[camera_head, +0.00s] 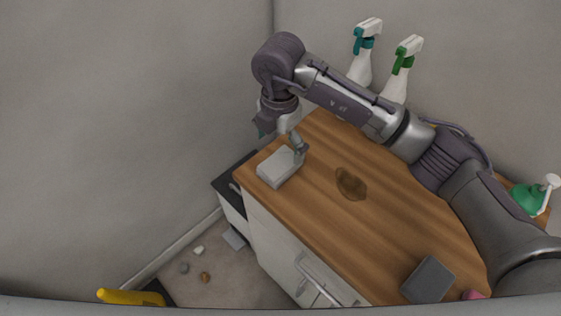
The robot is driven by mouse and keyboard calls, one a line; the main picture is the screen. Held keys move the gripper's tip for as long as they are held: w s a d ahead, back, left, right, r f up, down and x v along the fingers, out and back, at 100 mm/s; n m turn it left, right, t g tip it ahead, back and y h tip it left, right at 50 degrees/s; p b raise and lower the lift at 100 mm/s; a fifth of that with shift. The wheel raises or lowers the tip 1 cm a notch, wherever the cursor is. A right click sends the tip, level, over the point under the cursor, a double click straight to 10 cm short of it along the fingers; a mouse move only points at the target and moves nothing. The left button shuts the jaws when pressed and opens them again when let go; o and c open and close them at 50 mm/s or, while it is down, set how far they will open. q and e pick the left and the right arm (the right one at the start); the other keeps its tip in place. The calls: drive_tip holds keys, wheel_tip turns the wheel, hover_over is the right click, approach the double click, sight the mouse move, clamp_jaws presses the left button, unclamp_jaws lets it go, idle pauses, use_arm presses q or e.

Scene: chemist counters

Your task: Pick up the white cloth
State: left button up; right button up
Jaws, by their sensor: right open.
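The white cloth (279,168) looks like a thick, folded, pale block lying flat at the left end of the wooden counter top (330,215). My right arm reaches in from the right across the counter. My right gripper (281,138) is open and points down at the cloth's far edge. One finger overlaps the cloth's far right corner in the picture; I cannot tell whether it touches. The cloth's far edge is partly hidden by the gripper. My left gripper is out of view.
Two spray bottles, teal-topped (361,68) and green-topped (399,82), stand behind my arm. A brown stain (351,184) marks the counter's middle. A grey sponge-like block (428,279) lies at the near right, a green bottle (528,199) at far right. Small debris (205,277) lies on the floor.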

sight(280, 162)
drive_tip(key=shift+f, duration=0.55)
wheel_tip(280, 162, down, 4)
drive_tip(key=shift+d+f+p, duration=0.1)
drive_tip(key=shift+f+p, duration=0.15)
drive_tip(key=shift+p, duration=0.55)
drive_tip(key=shift+f, duration=0.15)
drive_tip(key=c, duration=1.1)
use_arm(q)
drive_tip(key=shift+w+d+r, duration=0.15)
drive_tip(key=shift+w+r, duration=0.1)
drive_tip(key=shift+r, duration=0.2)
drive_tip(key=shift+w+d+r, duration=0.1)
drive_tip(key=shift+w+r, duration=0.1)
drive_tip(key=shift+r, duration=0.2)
